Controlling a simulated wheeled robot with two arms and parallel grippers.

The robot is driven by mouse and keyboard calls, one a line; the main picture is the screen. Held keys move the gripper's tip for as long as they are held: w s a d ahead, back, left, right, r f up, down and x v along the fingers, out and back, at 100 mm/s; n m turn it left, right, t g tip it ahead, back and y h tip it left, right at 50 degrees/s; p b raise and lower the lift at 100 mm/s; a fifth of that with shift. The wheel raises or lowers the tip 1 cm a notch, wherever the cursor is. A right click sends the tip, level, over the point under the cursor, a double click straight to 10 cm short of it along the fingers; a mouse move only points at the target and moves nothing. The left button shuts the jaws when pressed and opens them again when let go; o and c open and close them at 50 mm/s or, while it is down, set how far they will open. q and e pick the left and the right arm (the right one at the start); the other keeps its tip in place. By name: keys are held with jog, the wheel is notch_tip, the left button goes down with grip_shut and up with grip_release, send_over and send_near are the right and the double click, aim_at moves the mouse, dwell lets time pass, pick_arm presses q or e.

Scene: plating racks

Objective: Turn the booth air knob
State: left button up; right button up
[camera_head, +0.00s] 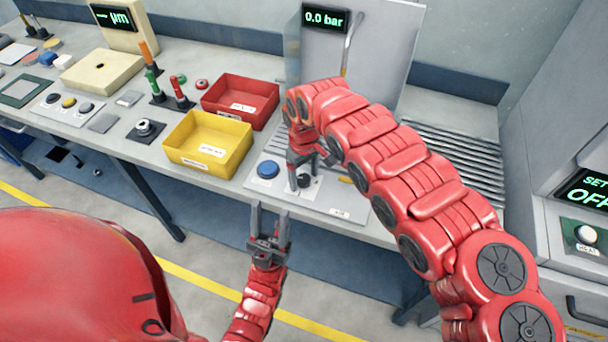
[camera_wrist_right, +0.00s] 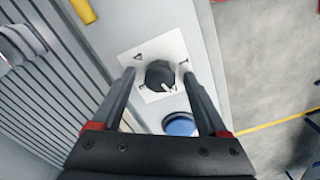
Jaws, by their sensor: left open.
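The booth air knob (camera_wrist_right: 160,76) is a dark round knob on a white square label plate in the right wrist view, with a small white mark toward its lower right. In the head view the knob (camera_head: 304,181) is partly covered by my right gripper (camera_head: 303,170). My right gripper (camera_wrist_right: 159,74) is open, with one finger on each side of the knob and visible gaps beside it. The booth display (camera_head: 326,18) reads 0.0 bar. My left gripper (camera_head: 270,210) is open and empty, in front of the bench edge, pointing toward the bench.
A blue button (camera_head: 268,169) sits beside the knob; it also shows in the wrist view (camera_wrist_right: 179,124). Yellow (camera_head: 235,131) and red (camera_head: 262,87) bins stand to the left. A slatted grate (camera_head: 455,150) lies right of the panel. An oven-like unit (camera_head: 560,185) reads OFF.

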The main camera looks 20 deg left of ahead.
aim_at(304, 178)
notch_tip(304, 178, up, 17)
jog(key=b, duration=0.3)
jog(key=shift+r+b, duration=0.2)
jog(key=shift+b, duration=0.15)
